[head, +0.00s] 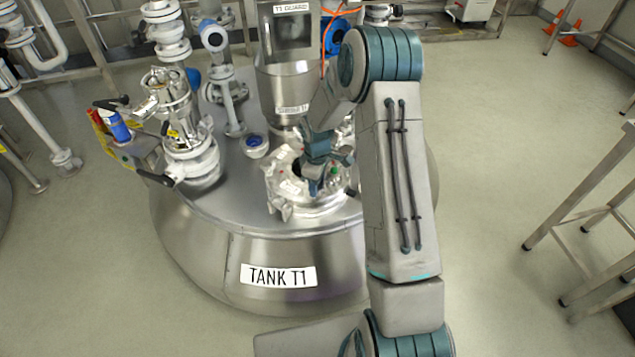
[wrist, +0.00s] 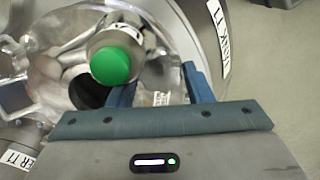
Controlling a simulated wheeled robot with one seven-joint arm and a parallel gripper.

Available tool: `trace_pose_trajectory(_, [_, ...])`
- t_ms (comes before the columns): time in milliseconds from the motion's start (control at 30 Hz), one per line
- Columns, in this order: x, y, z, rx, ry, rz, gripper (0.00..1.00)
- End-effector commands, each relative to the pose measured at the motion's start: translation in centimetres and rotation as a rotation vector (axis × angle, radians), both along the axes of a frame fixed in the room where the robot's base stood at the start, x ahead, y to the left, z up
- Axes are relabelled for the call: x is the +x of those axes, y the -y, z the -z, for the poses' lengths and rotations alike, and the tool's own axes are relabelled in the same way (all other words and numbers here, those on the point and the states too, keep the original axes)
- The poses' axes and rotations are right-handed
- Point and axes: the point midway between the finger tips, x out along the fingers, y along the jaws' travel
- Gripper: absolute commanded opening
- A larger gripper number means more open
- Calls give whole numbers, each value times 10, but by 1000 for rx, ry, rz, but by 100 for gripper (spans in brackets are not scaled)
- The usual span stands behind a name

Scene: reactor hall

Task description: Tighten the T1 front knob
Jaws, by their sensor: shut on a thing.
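The hatch (head: 290,200), a round metal fitting with clamps around it, sits on top of tank T1 (head: 215,245). My gripper (head: 316,186) reaches down over it on its front side. In the wrist view, its two blue fingers (wrist: 160,88) stand on either side of a pale metal part, which I take as the T1 front knob (wrist: 172,88). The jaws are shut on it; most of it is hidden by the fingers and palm. A round green-capped part (wrist: 112,64) stands beside the left finger, above a dark opening (wrist: 88,90).
A metal column marked T1 GUARD (head: 290,75) rises just behind the hatch. Valves and pipes (head: 185,140) crowd the tank top at the left. A small blue-topped port (head: 255,145) lies between. A metal frame (head: 590,210) stands at the right, with open floor before it.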

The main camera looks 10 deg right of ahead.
Motion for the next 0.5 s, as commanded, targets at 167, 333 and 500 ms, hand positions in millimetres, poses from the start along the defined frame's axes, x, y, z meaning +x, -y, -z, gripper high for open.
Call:
trace_pose_trajectory(167, [2, -1, -2, 0, 5, 79, 23])
trace_pose_trajectory(333, [2, -1, -3, 1, 6, 121, 23])
trace_pose_trajectory(500, [2, -1, -3, 0, 6, 136, 23])
